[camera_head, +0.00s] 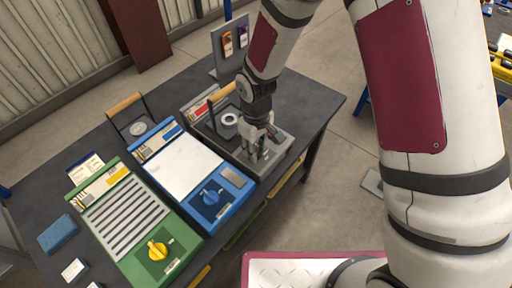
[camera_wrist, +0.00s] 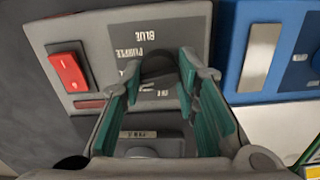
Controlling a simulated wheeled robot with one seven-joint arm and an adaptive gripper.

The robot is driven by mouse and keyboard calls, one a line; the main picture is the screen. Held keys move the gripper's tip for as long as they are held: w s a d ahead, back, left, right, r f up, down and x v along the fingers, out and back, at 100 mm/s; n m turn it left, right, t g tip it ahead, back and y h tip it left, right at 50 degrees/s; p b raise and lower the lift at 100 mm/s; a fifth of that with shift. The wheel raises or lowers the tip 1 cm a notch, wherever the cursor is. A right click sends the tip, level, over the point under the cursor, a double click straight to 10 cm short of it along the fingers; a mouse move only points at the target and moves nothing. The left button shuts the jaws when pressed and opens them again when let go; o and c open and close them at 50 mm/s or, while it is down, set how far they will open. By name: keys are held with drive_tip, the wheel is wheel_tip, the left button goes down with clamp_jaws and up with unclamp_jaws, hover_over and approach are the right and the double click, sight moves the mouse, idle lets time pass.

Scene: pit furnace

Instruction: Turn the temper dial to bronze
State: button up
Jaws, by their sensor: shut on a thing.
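The temper dial (camera_wrist: 158,66) is a dark knob on a grey panel (camera_wrist: 112,38), seen between my fingertips in the wrist view. My gripper (camera_wrist: 160,75) has its green-padded fingers around the dial, one on each side, shut on it. The words BLUE and PURPLE read upside down beside the dial. Other lettering is partly covered by my fingers, and I cannot read a bronze mark or tell where the dial points. In the head view my gripper (camera_head: 261,148) reaches down onto the front of the grey unit (camera_head: 284,158), hiding the dial.
A red rocker switch (camera_wrist: 67,72) sits on the same panel. The blue unit (camera_head: 180,165) with a blue knob (camera_head: 211,193) stands close on the left, then the green unit (camera_head: 125,220) with a yellow knob (camera_head: 157,249). An upright board with tags (camera_head: 230,42) stands behind.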

drive_tip(key=o, duration=1.2)
drive_tip(key=shift+c, duration=0.2)
wheel_tip(320, 180, up, 12)
